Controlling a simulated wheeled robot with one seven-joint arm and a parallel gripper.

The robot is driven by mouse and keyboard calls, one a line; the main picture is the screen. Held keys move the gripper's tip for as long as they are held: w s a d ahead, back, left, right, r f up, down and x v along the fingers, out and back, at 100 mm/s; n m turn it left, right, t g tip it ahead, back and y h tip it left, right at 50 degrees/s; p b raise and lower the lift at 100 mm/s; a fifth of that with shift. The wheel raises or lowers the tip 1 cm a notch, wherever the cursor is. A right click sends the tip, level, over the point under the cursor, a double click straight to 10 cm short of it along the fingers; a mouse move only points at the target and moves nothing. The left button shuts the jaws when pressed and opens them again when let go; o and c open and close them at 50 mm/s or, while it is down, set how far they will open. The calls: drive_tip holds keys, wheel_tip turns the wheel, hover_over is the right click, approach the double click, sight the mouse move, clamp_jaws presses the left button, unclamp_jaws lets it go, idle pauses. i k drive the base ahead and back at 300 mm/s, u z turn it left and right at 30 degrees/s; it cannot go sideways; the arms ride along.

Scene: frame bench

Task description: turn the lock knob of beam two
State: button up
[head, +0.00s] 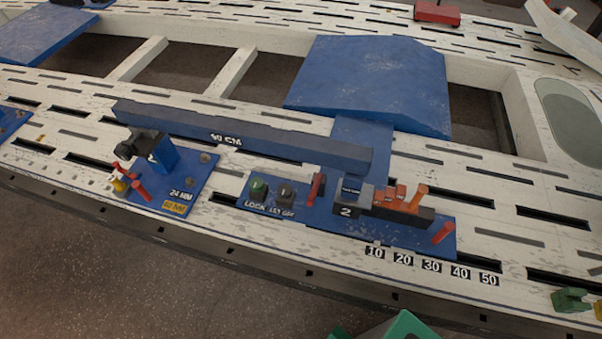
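The beam two unit is a blue base plate (325,213) on the white bench, with a block marked 2 (346,211). A round green knob (258,188) stands on the plate's left part above the label LOCK. A dark knob (284,194) stands just right of it, above a second label that is hard to read. A long dark blue beam (240,138) marked 90 CM runs behind the knobs. Green parts at the bottom edge appear to be my gripper (375,331), mostly cut off and well apart from the knobs. Its fingertips and opening cannot be made out.
A blue plate (178,185) with a clamp and red handles lies left. Number tags (432,267) line the bench's front.

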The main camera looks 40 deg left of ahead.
sight(257, 184)
drive_tip(key=z, duration=0.5)
drive_tip(key=k, duration=2.1)
drive_tip(key=u, duration=0.7)
drive_tip(key=i, duration=1.15)
